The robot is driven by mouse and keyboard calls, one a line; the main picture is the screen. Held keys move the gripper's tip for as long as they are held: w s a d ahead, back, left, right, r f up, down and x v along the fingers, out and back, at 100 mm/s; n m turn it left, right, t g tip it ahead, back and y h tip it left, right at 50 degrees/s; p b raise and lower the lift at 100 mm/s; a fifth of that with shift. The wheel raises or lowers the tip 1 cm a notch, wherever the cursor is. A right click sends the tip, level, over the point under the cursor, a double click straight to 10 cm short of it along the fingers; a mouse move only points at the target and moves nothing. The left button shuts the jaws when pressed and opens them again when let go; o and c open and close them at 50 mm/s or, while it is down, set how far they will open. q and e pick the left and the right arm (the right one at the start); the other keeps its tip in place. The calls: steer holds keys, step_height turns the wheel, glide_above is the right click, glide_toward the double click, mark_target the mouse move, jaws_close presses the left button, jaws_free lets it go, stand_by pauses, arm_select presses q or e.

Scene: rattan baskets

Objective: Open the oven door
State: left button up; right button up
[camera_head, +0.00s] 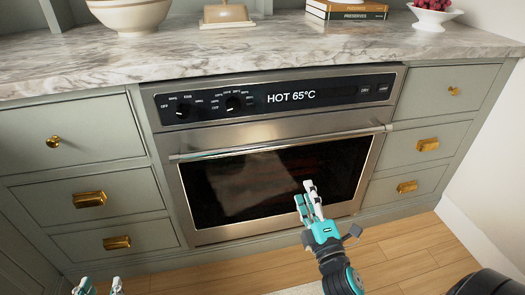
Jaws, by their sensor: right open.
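The oven (275,97) is built into the counter, and its display reads "HOT 65°C". Its oven door (225,195) is shut, with a dark glass window and a long metal handle (280,144) across the top. My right gripper (308,190) is open and empty in front of the glass, right of the door's middle and below the handle in the picture. I cannot tell whether it touches the door. My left gripper (100,286) shows only its fingertips at the bottom left edge. They are apart, with nothing seen between them. It is well away from the handle.
Grey-green drawers with brass pulls (90,199) flank the oven. The marble counter (260,45) above holds a bowl (130,14), a covered butter dish (226,16), books (346,10) and a fruit bowl (433,18). The wooden floor (400,242) before the oven looks clear.

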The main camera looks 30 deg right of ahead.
glide_toward(289, 144)
steer(key=w, duration=0.3)
steer(key=x, duration=0.7)
steer(key=shift+w+d, duration=0.15)
steer(key=shift+d, duration=0.3)
arm_select(q)
steer(key=r, duration=0.1)
steer(key=r+t, duration=0.1)
steer(key=r, duration=0.1)
steer(key=shift+w+d+t, duration=0.3)
arm_select(e)
steer(key=shift+w+d, duration=0.1)
steer(key=shift+w, duration=0.25)
steer(key=shift+c, duration=0.2)
jaws_close()
